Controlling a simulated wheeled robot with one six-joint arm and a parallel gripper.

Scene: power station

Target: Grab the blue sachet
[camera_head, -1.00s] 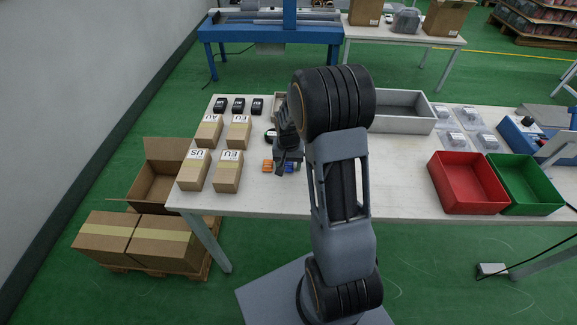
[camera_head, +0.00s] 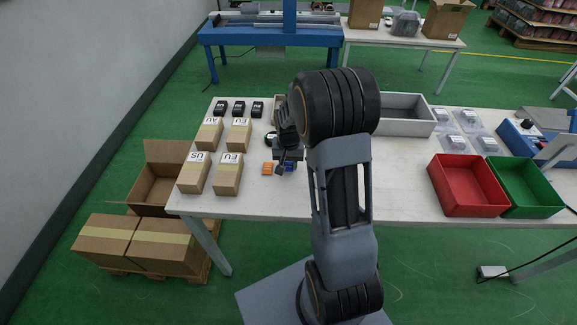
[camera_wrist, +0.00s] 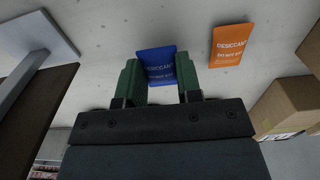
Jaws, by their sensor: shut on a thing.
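The blue sachet (camera_wrist: 158,66) lies flat on the white tabletop in the wrist view, with "DESICCANT" lettering on it. My gripper (camera_wrist: 160,78) has its two green fingers on either side of the sachet and is shut on it.
An orange sachet (camera_wrist: 231,45) lies close to the right in the wrist view. Small cartons (camera_head: 228,175) stand to the left in the head view. A red bin (camera_head: 466,186) and a green bin (camera_head: 524,187) stand at the right. The table's middle front is clear.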

